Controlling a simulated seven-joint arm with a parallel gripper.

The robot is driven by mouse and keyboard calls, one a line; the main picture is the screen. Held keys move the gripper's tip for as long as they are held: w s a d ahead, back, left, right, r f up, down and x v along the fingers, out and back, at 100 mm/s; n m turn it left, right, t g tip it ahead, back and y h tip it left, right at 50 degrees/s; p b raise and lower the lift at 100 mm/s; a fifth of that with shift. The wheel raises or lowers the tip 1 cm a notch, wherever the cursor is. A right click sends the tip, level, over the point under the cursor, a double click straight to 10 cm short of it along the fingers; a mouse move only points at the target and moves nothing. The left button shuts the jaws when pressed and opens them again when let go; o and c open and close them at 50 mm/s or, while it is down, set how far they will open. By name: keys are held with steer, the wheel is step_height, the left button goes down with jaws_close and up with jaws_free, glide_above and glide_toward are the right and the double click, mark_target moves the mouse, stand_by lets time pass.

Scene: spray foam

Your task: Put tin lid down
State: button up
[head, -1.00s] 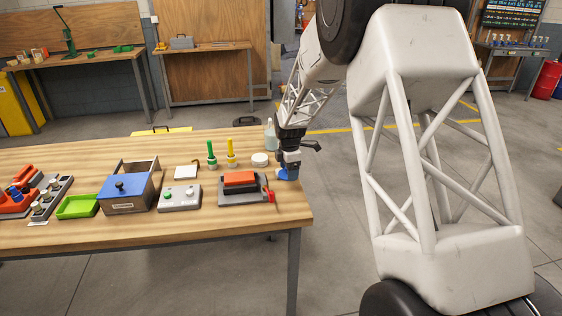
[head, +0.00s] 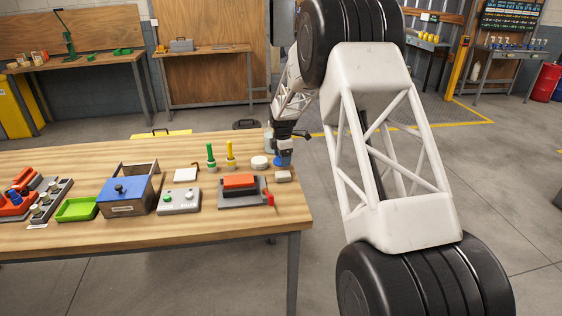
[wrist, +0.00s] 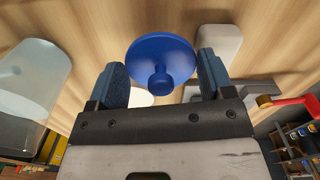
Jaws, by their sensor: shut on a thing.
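The tin lid, a round blue disc with a knob (wrist: 160,58), lies between the two blue fingers of my gripper (wrist: 164,80) in the wrist view. My gripper is shut on it. In the head view my gripper (head: 283,152) points down near the right end of the wooden table, with the blue lid (head: 282,162) low at its tip. I cannot tell whether the lid touches the table. A white round tin (head: 260,162) stands just left of the lid; part of a white round shape (wrist: 141,98) shows behind the left finger in the wrist view.
A pale grey block (head: 283,177) lies in front of the lid. A clear bottle (wrist: 32,75) stands left in the wrist view. A grey tray with a red-orange block (head: 240,182) is near the table's front right. Yellow and green upright pieces (head: 230,155) stand left of the tin.

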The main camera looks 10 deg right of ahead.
steer(key=shift+w+f, duration=0.15)
steer(key=shift+w, duration=1.45)
steer(key=shift+f, duration=0.1)
steer(key=shift+f, duration=1.65)
steer(key=shift+f, duration=0.1)
steer(key=o, duration=0.9)
step_height(320, 180, up, 12)
